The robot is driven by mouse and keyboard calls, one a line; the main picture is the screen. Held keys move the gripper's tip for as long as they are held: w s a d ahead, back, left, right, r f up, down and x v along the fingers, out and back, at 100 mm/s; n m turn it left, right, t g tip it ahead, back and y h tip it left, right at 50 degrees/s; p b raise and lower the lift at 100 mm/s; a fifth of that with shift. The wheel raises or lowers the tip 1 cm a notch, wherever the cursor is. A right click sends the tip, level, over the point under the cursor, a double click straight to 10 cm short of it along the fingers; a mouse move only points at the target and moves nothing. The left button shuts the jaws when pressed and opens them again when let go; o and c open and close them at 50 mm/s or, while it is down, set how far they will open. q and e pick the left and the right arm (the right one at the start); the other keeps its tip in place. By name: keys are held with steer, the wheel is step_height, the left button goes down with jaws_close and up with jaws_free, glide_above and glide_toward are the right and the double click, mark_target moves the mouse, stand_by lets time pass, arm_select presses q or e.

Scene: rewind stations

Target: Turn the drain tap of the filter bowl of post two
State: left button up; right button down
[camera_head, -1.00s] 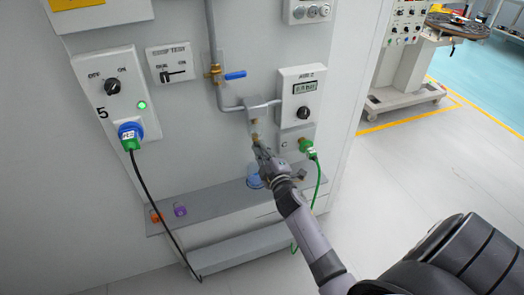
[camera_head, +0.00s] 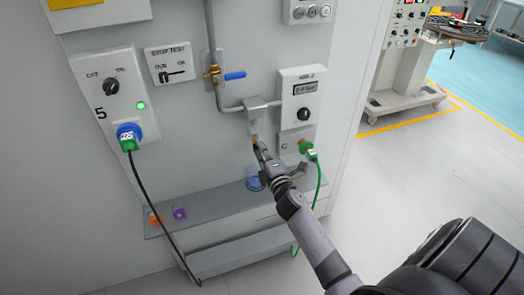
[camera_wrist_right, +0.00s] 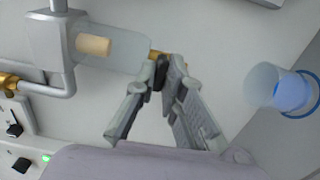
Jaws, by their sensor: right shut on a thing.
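The filter (camera_head: 256,110) hangs from the grey pipe on the panel, with its clear bowl (camera_head: 255,128) below. In the wrist view the clear bowl (camera_wrist_right: 115,45) has a tan element inside. A brass drain fitting with a small dark tap (camera_wrist_right: 157,72) is at its end. My right gripper (camera_head: 260,148) is at the bottom of the bowl. In the wrist view the right gripper (camera_wrist_right: 166,72) is shut on the dark tap, its fingertips hiding part of it. My left gripper is not in view.
A blue-tinted clear cup (camera_head: 255,183) stands on the ledge (camera_head: 215,203) below the bowl. A blue-handled valve (camera_head: 234,76) is on the pipe at upper left. A green plug (camera_head: 306,147) with its cable is close to the right of my gripper. A black cable (camera_head: 150,210) hangs at left.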

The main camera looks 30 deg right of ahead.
steer(key=c, duration=1.7)
jaws_free()
steer(key=v, duration=1.2)
steer(key=shift+s, duration=0.1)
steer(key=shift+f, duration=0.1)
